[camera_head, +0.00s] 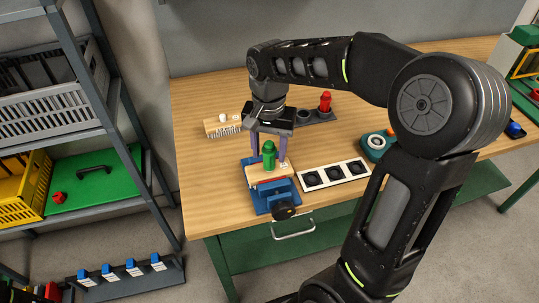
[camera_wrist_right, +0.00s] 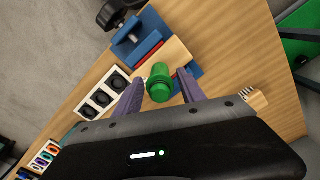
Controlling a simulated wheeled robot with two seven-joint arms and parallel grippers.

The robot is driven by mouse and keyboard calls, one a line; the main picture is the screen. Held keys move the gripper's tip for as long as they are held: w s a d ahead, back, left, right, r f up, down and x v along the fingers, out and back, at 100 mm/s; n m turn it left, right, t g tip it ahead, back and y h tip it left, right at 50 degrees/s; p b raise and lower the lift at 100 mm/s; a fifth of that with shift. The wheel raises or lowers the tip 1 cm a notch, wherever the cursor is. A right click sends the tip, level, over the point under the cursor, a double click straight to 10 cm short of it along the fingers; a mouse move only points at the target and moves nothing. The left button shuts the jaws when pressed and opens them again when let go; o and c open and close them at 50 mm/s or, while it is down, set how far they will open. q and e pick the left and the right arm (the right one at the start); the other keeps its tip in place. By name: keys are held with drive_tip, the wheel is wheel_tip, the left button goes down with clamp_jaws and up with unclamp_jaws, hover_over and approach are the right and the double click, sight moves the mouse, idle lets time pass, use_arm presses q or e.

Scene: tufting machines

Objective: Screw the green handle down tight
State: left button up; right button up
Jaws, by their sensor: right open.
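The green handle (camera_head: 269,154) stands upright on a light wooden block (camera_head: 262,172) clamped in a blue vise (camera_head: 262,197) near the table's front edge. My right gripper (camera_head: 270,150) is open above and behind it, its two purple fingers pointing down on either side of the handle. In the right wrist view the green handle (camera_wrist_right: 159,84) lies between the spread fingers of the right gripper (camera_wrist_right: 160,92), with gaps visible at both sides. The handle's lower end at the block is partly hidden in that view. My left gripper is not in view.
A white strip with three black round sockets (camera_head: 334,175) lies right of the vise. A red handle (camera_head: 325,101) stands on a dark rack behind. A brush (camera_head: 225,125) and a teal round device (camera_head: 376,142) are nearby. A shelf rack (camera_head: 130,120) stands left of the table.

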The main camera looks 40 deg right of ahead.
drive_tip(key=n, duration=0.5)
drive_tip(key=shift+p, duration=0.3)
drive_tip(key=shift+c, duration=0.6)
clamp_jaws()
drive_tip(key=m, duration=0.8)
drive_tip(key=shift+f+m+b, duration=0.1)
drive_tip(key=shift+m+b, duration=0.2)
drive_tip(key=shift+m, duration=0.1)
drive_tip(key=m, duration=0.3)
drive_tip(key=shift+m, duration=0.3)
drive_tip(key=m, duration=0.4)
drive_tip(key=shift+m, duration=0.3)
